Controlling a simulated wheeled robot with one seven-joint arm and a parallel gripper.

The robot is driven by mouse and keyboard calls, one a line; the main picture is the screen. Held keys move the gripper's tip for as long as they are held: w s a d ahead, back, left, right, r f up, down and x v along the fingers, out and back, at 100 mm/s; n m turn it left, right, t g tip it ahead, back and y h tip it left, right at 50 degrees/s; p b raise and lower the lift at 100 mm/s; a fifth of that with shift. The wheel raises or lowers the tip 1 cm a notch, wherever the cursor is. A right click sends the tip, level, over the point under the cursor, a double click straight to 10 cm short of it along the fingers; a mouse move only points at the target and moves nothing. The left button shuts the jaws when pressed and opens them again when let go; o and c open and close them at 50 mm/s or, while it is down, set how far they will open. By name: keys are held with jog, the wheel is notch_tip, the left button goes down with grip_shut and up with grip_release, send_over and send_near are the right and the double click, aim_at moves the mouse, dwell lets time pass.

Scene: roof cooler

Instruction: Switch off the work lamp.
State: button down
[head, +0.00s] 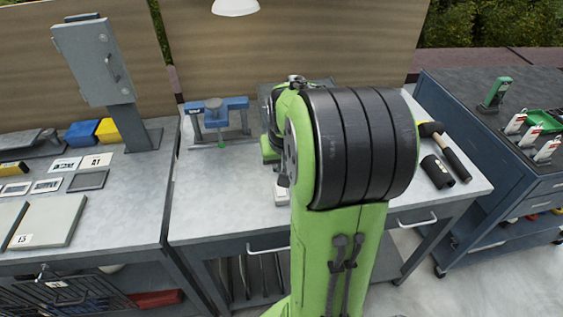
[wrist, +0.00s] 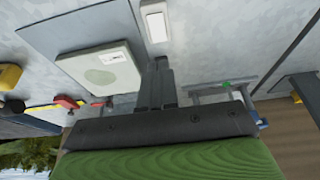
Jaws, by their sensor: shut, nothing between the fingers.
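A white lamp shade (head: 235,6), likely the work lamp, hangs at the top edge of the head view; its upper part is cut off and I cannot tell whether it is lit. A white rocker-like switch (wrist: 155,21) sits on the grey bench top in the wrist view. In the head view my arm hides most of that spot, and only a pale edge (head: 281,192) shows there. My gripper (wrist: 161,62) is shut and empty. Its fingertips appear just short of the switch in the wrist view; I cannot tell whether they touch it.
A pale square plate with a round disc (wrist: 100,72) lies beside the fingers. A blue and grey clamp-like stand (head: 215,112) is at the back of the bench. A hammer (head: 445,150) and a black cylinder (head: 437,170) lie right. A grey box on a post (head: 95,62) stands left.

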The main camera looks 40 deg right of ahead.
aim_at(281, 189)
jog(key=x, duration=0.2)
jog(key=b+x, duration=0.1)
jog(key=x, duration=0.2)
jog(key=b+x, duration=0.1)
jog(key=x, duration=0.2)
jog(key=shift+s+a+f, duration=0.2)
jog(key=shift+s, duration=0.15)
jog(key=shift+p, duration=0.5)
jog(key=shift+f, duration=0.2)
jog(key=shift+s+a+g, duration=0.1)
jog(key=shift+g, duration=0.2)
jog(key=shift+s+b, duration=0.15)
jog(key=shift+b, duration=0.15)
jog(key=shift+s+a, duration=0.4)
